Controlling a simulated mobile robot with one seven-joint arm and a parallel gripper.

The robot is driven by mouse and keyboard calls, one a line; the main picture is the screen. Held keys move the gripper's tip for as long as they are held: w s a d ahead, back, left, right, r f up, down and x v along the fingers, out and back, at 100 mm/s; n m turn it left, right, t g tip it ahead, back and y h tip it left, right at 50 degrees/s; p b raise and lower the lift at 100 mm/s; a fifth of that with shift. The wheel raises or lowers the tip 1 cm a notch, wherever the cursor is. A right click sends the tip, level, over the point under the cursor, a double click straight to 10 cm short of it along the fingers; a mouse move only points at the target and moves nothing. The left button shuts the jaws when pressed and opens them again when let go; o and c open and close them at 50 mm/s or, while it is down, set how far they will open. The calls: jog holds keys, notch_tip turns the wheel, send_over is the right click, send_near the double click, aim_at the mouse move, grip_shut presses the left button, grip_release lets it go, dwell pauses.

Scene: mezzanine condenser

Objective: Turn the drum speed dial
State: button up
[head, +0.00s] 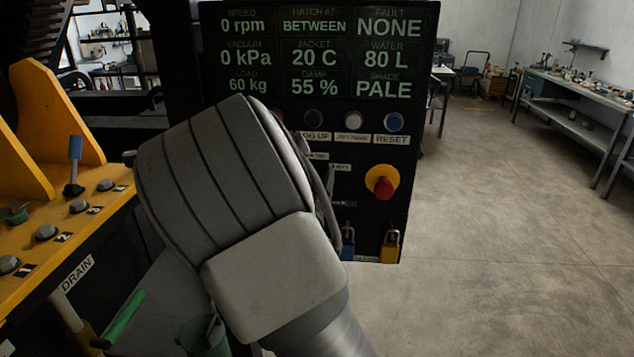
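The black control panel (422,60) stands in front of me, and its display reads speed 0 rpm. My grey arm crosses the middle of the head view and covers the panel's left and lower-middle part. No drum speed dial can be made out; that covered part of the panel is hidden. My gripper is not in view, so its state and any contact do not show.
The panel carries a white button (354,120), a blue reset button (394,122), a red emergency stop (383,187) and a yellow padlock (391,245). At left, a yellow console (22,285) has knobs and a blue-handled lever (75,160). Floor at right is clear.

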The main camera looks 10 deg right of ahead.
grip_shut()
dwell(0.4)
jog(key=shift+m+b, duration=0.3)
jog(key=shift+b, duration=0.1)
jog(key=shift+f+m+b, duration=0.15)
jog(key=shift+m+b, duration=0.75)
jog(key=shift+b, duration=0.15)
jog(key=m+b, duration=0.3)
jog(key=shift+b, duration=0.4)
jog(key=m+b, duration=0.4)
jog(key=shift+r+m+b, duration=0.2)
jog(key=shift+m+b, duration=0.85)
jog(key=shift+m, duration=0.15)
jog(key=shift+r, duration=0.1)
